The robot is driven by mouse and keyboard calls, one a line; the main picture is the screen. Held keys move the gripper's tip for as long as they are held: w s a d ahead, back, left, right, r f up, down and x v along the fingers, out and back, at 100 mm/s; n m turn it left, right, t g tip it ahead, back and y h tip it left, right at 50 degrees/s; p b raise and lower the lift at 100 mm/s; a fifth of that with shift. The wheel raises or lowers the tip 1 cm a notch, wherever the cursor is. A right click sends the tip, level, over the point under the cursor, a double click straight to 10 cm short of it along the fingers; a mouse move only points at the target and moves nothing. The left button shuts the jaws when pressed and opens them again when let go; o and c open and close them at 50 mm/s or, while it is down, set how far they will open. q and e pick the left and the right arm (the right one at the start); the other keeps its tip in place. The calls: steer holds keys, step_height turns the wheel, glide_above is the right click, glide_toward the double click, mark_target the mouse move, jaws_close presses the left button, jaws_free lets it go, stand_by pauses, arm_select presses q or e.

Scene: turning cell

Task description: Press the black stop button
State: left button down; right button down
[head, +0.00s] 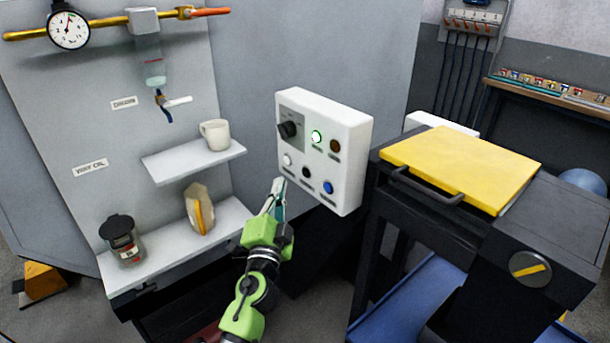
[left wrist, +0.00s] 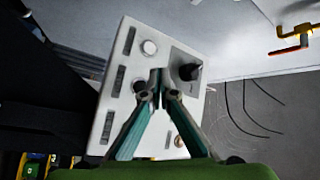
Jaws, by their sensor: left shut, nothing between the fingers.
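The white control box (head: 350,185) stands in the middle of the head view. Its black stop button (head: 306,171) is in the lower row, between a white button (head: 287,160) and a blue button (head: 328,187). My left gripper (head: 279,184) is shut and empty, with its tips in front of the box's lower left edge in the head view. In the left wrist view the shut fingertips (left wrist: 163,76) overlap the panel beside the black button (left wrist: 139,86). I cannot tell whether they touch the panel. My right gripper is out of view.
The upper row has a black knob (head: 289,129), a lit green button (head: 316,137) and a brown button (head: 334,147). Shelves at left hold a white mug (head: 215,133) and a dark-lidded jar (head: 122,241). A yellow-topped black cabinet (head: 460,165) stands right of the box.

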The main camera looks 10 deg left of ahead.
mark_target(306, 173)
arm_select(q)
steer(key=shift+w+d+b, duration=0.35)
steer(key=shift+w+d, duration=0.35)
steer(key=shift+w, duration=0.15)
steer(key=shift+w+d+b, duration=0.3)
steer(key=shift+w+d, duration=0.35)
steer(key=shift+w, duration=0.2)
steer(key=shift+w+d+b, duration=0.3)
steer(key=shift+w+d+b, duration=0.2)
steer(key=shift+w+b, duration=0.1)
stand_by(0.9)
steer(key=shift+s, duration=0.1)
steer(key=shift+s+a, duration=0.5)
steer(key=shift+s, duration=0.05)
stand_by(0.3)
